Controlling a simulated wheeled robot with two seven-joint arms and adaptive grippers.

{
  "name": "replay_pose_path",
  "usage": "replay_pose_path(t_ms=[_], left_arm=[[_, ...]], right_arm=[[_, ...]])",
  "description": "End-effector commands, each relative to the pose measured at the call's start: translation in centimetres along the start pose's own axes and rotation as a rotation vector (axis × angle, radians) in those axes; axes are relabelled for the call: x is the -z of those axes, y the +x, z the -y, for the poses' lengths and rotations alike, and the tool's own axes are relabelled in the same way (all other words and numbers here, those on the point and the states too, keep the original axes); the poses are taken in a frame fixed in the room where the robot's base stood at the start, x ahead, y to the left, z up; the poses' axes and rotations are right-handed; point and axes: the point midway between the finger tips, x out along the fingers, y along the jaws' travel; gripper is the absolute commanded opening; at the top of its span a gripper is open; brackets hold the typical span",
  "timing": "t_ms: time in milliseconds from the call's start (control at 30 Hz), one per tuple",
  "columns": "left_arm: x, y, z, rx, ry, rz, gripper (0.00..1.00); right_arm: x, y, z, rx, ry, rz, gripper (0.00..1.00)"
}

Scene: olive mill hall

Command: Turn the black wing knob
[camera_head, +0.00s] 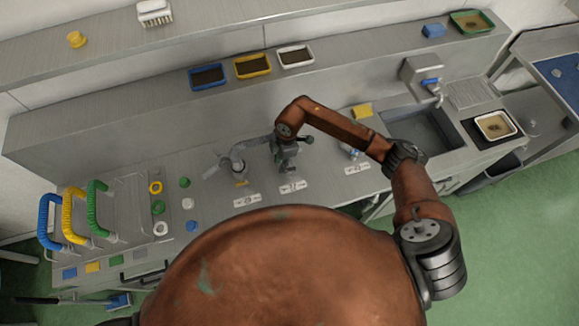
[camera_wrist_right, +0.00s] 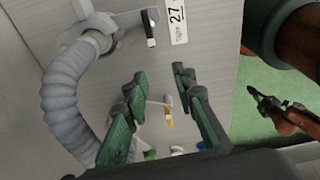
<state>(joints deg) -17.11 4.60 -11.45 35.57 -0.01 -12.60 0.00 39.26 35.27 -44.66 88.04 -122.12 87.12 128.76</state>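The black wing knob (camera_wrist_right: 151,30) shows in the right wrist view as a small black bar with a pale end, between a grey ribbed hose and the label 27. My right gripper (camera_wrist_right: 159,74) is open, its two dark fingers apart with nothing held between them. The knob lies past the fingertips in that view, and I see no contact. In the head view my right gripper (camera_head: 287,160) is over the bench just behind label 27, and I cannot make out the knob there. A dark gripper, seemingly my left (camera_wrist_right: 268,103), shows small at the right of the wrist view.
The ribbed hose (camera_wrist_right: 68,100) curves close beside the right gripper. A yellow-and-white part (camera_wrist_right: 169,115) lies further along the bench. Label 27 (camera_head: 293,186) sits at the bench front. Coloured hoses (camera_head: 95,205) stand at left, and a sink (camera_head: 425,130) is at right.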

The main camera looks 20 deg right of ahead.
Motion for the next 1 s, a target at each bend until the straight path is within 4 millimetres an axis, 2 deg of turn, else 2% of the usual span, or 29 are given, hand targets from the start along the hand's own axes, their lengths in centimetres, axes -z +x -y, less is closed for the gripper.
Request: replay_pose_path(t_ms=[33,100,200,633,800,1000], left_arm=[[-0.1,-0.1,0.0,0.000,0.000,0.001,0.00],[-0.1,-0.1,0.0,0.000,0.000,0.002,0.00],[-0.2,-0.3,0.0,0.000,0.000,0.003,0.00],[-0.1,-1.9,0.0,0.000,0.000,0.003,0.00],[0.0,-2.0,0.0,0.000,0.000,0.003,0.00],[0.0,-2.0,0.0,-0.001,0.000,0.003,0.00]], right_arm=[[-1.6,-0.3,-0.4,0.003,0.026,0.060,0.25],[-3.2,-0.5,-0.5,0.008,0.057,0.117,0.25],[-4.1,0.0,-0.5,0.011,0.074,0.148,0.25],[-4.8,6.0,-0.4,0.011,0.073,0.143,0.25],[-4.9,7.0,-0.4,0.010,0.071,0.143,0.25],[-5.0,7.2,-0.4,0.009,0.070,0.143,0.25]])
